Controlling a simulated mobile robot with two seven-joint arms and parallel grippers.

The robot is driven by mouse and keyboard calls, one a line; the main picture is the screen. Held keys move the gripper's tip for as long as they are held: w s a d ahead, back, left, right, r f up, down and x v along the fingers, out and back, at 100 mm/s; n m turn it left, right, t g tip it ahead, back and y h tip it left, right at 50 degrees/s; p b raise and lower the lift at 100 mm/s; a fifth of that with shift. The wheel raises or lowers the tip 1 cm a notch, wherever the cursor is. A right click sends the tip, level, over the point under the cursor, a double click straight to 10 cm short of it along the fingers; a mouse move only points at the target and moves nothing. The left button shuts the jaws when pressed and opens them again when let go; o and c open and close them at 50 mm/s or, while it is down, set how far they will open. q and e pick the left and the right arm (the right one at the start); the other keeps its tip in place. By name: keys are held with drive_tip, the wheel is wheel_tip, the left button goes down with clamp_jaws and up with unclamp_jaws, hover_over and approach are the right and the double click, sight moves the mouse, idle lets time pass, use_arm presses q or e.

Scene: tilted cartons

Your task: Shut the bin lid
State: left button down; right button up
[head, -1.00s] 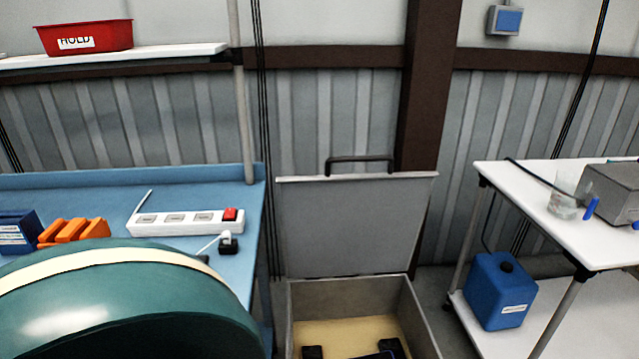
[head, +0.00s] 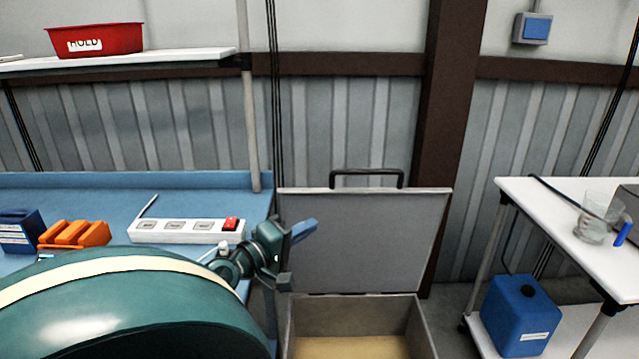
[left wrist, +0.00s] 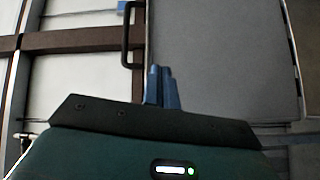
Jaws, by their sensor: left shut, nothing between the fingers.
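The grey bin (head: 423,330) stands on the floor between the blue bench and the white cart. Its lid (head: 365,240) stands open and upright at the back, with a dark handle (head: 366,173) on its top edge. My left gripper (head: 312,227) is shut and empty, in front of the lid's left part in the head view. In the left wrist view the closed blue fingertips (left wrist: 161,72) point toward the lid (left wrist: 220,60), near its handle (left wrist: 127,35). I cannot tell whether they touch the lid. My right gripper is in neither view.
The blue bench (head: 190,185) at left holds a power strip (head: 186,231) and an orange item (head: 75,234). The white cart (head: 545,200) at right carries a glass beaker (head: 594,218), with a blue jerrycan (head: 518,313) below.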

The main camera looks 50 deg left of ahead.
sight(320, 190)
use_arm(q)
drive_tip(key=a+r+n+t+y, duration=0.1)
drive_tip(key=a+r+n+y, duration=0.2)
drive_tip(key=a+r, duration=0.15)
drive_tip(key=shift+h, duration=0.3)
drive_tip(key=p+x, duration=0.1)
drive_tip(key=x, duration=0.2)
drive_tip(key=p+x, duration=0.1)
drive_tip(key=x, duration=0.2)
drive_tip(key=f+p+x, duration=0.1)
drive_tip(key=x, duration=0.2)
drive_tip(key=shift+w+p, duration=0.1)
drive_tip(key=shift+p, duration=0.3)
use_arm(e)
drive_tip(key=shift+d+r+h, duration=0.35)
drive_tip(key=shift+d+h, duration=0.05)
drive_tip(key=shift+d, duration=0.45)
